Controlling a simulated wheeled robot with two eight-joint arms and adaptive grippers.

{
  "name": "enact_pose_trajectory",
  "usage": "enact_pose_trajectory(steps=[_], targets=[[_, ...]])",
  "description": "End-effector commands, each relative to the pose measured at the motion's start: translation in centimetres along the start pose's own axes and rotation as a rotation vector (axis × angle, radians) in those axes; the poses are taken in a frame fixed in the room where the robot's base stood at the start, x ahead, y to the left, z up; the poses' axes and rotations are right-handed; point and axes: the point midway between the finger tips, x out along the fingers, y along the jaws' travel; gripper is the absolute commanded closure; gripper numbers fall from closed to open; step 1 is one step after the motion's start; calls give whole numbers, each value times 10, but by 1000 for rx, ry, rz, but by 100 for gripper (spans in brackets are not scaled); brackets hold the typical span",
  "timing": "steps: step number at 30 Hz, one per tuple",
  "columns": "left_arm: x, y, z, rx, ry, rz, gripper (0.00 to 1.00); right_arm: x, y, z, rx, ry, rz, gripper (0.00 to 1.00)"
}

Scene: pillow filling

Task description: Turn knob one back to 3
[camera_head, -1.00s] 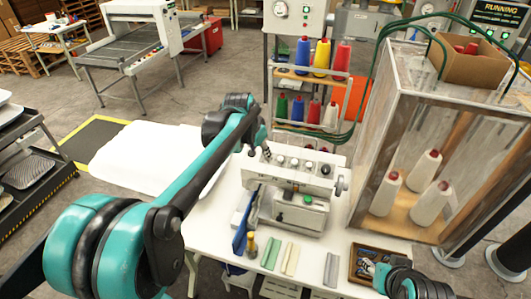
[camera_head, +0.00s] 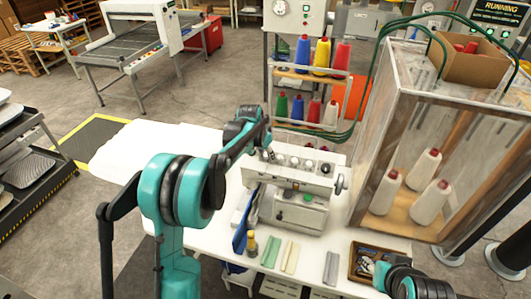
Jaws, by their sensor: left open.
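A white sewing machine (camera_head: 285,208) stands on the white table (camera_head: 232,240). A row of small knobs (camera_head: 295,162) runs along its top face, and a larger grey handwheel (camera_head: 340,183) is on its right end. My left gripper (camera_head: 266,151) is at the left end of the knob row, pointing down at the machine's top. It is open, but its fingertips are small and dark here, so I cannot tell whether they touch a knob. The knob markings are too small to read. My right arm shows at the bottom right; its gripper is out of view.
A rack of coloured thread cones (camera_head: 318,58) stands behind the machine. A clear cabinet with white cones (camera_head: 431,202) is at the right.

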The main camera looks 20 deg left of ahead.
Motion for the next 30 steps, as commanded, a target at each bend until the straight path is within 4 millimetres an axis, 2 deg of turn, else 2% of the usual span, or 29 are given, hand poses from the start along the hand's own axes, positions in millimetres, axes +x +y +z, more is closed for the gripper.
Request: enact_pose_trajectory(steps=[6, 11, 23, 30], targets=[[0, 0, 0, 0, 0, 0, 59, 0, 0, 0, 0, 0, 0, 60], [0, 0, 0, 0, 0, 0, 100, 0, 0, 0, 0, 0, 0, 60], [0, 0, 0, -35, 1, -3, 100, 2, 0, 1, 0, 0, 0, 60], [1, 0, 1, -167, 7, -14, 100, 8, 0, 5, 0, 0, 0, 60]])
